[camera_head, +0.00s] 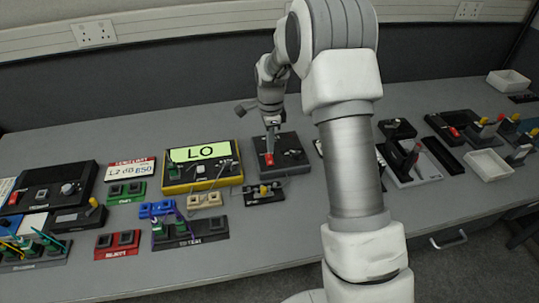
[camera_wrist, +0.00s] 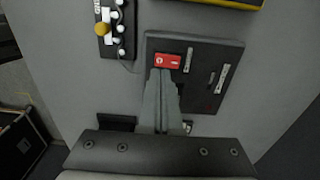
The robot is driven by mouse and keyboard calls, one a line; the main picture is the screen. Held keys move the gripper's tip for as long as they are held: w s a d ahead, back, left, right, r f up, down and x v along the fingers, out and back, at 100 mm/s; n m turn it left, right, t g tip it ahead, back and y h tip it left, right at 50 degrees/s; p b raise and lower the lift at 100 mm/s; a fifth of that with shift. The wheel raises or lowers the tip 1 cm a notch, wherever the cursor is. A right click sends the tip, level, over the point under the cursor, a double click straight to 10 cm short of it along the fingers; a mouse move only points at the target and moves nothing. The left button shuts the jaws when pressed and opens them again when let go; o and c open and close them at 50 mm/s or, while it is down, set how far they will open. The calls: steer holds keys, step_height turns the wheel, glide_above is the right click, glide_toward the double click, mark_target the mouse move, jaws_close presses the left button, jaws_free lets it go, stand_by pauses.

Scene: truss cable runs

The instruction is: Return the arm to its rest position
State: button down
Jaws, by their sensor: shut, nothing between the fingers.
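My arm reaches from the right foreground over the grey bench in the head view. My gripper (camera_head: 269,150) points down at a dark grey box with a red block on it. In the wrist view my gripper (camera_wrist: 160,74) is shut and empty, its fingertips at the lower edge of the red block (camera_wrist: 168,61). I cannot tell whether they touch it. The dark box (camera_wrist: 215,48) lies under the fingers and also shows in the head view (camera_head: 291,146).
A yellow tester reading "LO" (camera_head: 200,152) stands left of the gripper. A small black block with yellow knob (camera_head: 264,194) lies just in front. Coloured holders (camera_head: 117,244) fill the left side; white trays (camera_head: 489,165) stand at right. My arm hides part of the bench.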

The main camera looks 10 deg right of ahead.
step_height(320, 180, up, 2)
steer(key=shift+r+p, duration=0.1)
steer(key=shift+p, duration=0.45)
steer(key=s+r+n+t, duration=0.1)
steer(key=s+r+n, duration=0.4)
steer(key=s+r, duration=0.3)
steer(key=s+r+n+t, duration=0.2)
steer(key=s+r+n, duration=0.3)
steer(key=r, duration=0.6)
steer(key=s+r+n+t, duration=0.2)
steer(key=s+n, duration=0.6)
steer(key=s, duration=1)
steer(key=shift+s+r+t, duration=0.2)
steer(key=shift+r+t, duration=0.1)
